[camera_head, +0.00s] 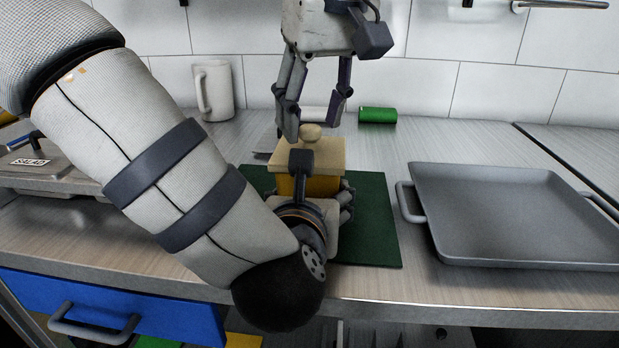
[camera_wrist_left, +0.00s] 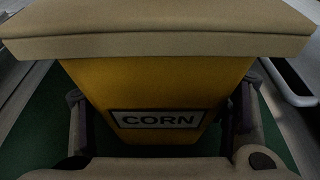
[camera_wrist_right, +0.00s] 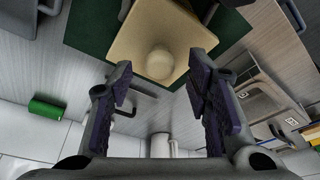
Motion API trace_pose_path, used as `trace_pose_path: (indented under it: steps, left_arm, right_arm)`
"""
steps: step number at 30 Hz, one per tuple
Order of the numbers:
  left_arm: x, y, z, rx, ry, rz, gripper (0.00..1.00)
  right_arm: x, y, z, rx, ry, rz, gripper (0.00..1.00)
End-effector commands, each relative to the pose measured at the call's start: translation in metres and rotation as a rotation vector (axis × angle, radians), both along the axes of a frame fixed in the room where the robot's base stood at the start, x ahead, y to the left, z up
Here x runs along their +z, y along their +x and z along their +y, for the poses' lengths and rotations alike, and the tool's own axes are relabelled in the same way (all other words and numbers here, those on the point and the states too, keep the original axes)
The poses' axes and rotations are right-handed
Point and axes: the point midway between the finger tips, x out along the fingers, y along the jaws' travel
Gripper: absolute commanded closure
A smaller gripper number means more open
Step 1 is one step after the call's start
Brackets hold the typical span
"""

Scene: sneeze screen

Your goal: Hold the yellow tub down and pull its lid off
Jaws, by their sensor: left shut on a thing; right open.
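The yellow tub (camera_head: 318,186) stands upright on a dark green mat (camera_head: 372,215). In the left wrist view the tub (camera_wrist_left: 158,85) shows a CORN label. Its beige lid (camera_head: 325,152) with a round knob (camera_head: 311,132) sits on top; the lid also shows in the right wrist view (camera_wrist_right: 135,38). My left gripper (camera_head: 318,205) is shut on the tub's body below the lid, a finger on each side; my arm hides part of the tub in the head view. My right gripper (camera_head: 313,128) is open and empty, pointing down above the lid, its fingers around the knob's level but not closed on it.
A grey tray (camera_head: 520,215) with handles lies to the right on the counter. A container labelled SALAD (camera_head: 30,161) is at the left. The counter between the mat and tray is narrow.

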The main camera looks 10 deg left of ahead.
Motion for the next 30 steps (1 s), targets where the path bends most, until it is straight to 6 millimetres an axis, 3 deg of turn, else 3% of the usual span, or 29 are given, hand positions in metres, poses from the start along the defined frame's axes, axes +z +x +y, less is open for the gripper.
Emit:
trace_pose_path:
  steps: [9,20,26,30]
  left_arm:
    - [-0.002,0.000,0.000,-0.001,-0.001,0.005,0.73]
    - [-0.002,0.000,0.000,-0.001,-0.001,0.005,0.73]
    - [-0.002,0.000,0.000,-0.001,-0.001,0.005,0.73]
    - [-0.002,0.000,0.000,-0.001,-0.001,0.005,0.73]
  right_arm:
    - [-0.021,0.005,0.004,0.000,0.000,0.000,0.55]
    - [-0.023,0.006,0.004,-0.001,0.000,0.002,0.55]
    - [-0.024,0.006,0.004,0.000,-0.001,0.001,1.00]
    - [-0.024,0.006,0.004,0.000,-0.001,0.002,1.00]
